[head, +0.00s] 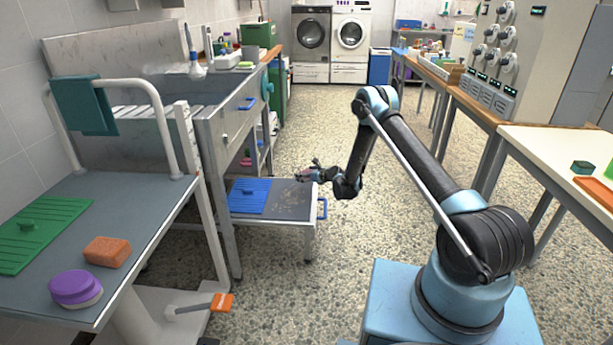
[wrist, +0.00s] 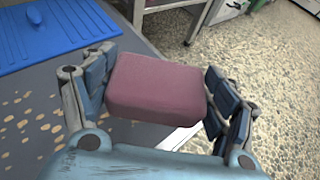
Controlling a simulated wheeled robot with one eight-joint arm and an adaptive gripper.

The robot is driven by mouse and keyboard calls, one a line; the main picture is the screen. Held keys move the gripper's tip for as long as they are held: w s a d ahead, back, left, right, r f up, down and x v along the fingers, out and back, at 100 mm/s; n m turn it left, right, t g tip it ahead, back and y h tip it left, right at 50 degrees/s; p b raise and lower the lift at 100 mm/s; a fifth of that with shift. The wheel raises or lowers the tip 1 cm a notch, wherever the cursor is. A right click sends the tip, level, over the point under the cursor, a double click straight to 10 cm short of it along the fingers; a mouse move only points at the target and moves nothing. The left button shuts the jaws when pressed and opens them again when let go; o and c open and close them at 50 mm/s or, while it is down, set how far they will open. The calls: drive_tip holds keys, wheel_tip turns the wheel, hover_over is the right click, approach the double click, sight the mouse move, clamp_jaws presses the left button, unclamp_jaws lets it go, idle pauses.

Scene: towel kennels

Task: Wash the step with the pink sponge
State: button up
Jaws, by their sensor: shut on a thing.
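My gripper (wrist: 160,100) is shut on the pink sponge (wrist: 155,85), a block held between its two blue-padded fingers in the wrist view. In the head view my gripper (head: 308,174) is small and above the right part of the step (head: 276,213), a low grey platform. Tan spots of dirt (wrist: 38,135) mark the step's top, to the left of and below the sponge in the wrist view. I cannot tell whether the sponge touches the step. The sponge and fingers hide part of the top.
A blue ribbed mat with a handle (head: 249,195) covers the step's left part. A grey table (head: 150,205) at left holds an orange sponge (head: 107,251), a purple brush (head: 76,288) and a green mat (head: 40,232). An orange-headed tool (head: 221,302) lies below. The speckled floor is open to the right.

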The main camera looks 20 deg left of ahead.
drive_tip(key=shift+f, duration=2.7)
drive_tip(key=shift+a, duration=0.1)
